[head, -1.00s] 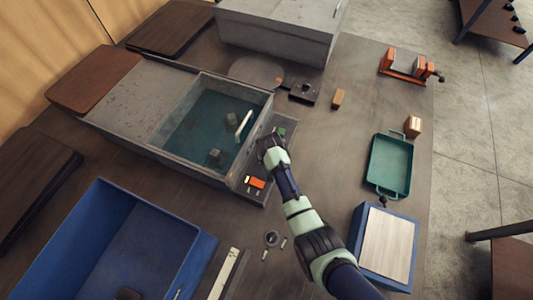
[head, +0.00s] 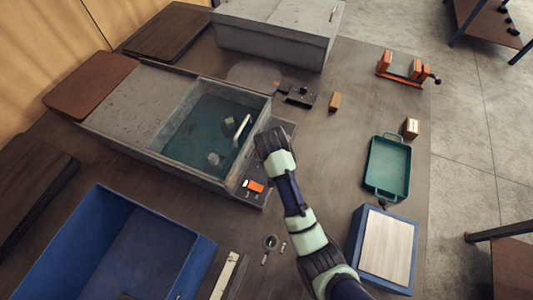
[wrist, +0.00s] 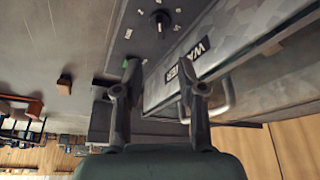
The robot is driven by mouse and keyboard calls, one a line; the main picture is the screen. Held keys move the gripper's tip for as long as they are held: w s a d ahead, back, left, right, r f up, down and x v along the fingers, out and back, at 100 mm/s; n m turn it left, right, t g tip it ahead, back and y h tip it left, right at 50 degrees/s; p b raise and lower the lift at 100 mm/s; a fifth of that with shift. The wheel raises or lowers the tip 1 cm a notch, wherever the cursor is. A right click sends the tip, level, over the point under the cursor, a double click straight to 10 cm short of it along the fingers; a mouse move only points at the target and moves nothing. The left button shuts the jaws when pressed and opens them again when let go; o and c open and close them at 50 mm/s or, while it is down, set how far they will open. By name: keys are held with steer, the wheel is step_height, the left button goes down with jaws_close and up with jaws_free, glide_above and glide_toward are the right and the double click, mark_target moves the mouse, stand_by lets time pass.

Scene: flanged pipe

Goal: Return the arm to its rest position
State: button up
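My arm reaches up from the lower right in the head view and ends at the right rim of the grey water tank (head: 110,105). My gripper (wrist: 158,72) shows in the wrist view with its two fingers apart and nothing between them.
A blue bin (head: 110,235) stands at lower left. A green tray (head: 388,167) and a blue box with a pale top (head: 387,246) are at right. An orange clamp (head: 405,68) and a grey box (head: 275,30) stand at the back. The table between tank and tray is mostly clear.

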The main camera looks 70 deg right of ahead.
stand_by(0.7)
steer(key=w+a+r+n+t, duration=0.35)
steer(key=w+a+r, duration=0.25)
steer(key=w+a, duration=0.3)
steer(key=a+r+n+t+y, duration=0.1)
steer(key=a+r+n+t, duration=0.3)
steer(key=a, duration=0.6)
steer(key=a+r+n+y, duration=0.2)
steer(key=a+r, duration=0.4)
steer(key=a, duration=0.4)
steer(key=a+r+n+t+y, duration=0.1)
steer(key=a+r+n+t, duration=0.2)
steer(key=a+r, duration=0.5)
step_height(320, 180, up, 24)
steer(key=a+p, duration=0.1)
steer(key=p, duration=2.5)
steer(key=shift+s+a, duration=0.3)
steer(key=shift+s, duration=0.05)
steer(key=shift+m, duration=0.25)
steer(key=shift+c, duration=0.2)
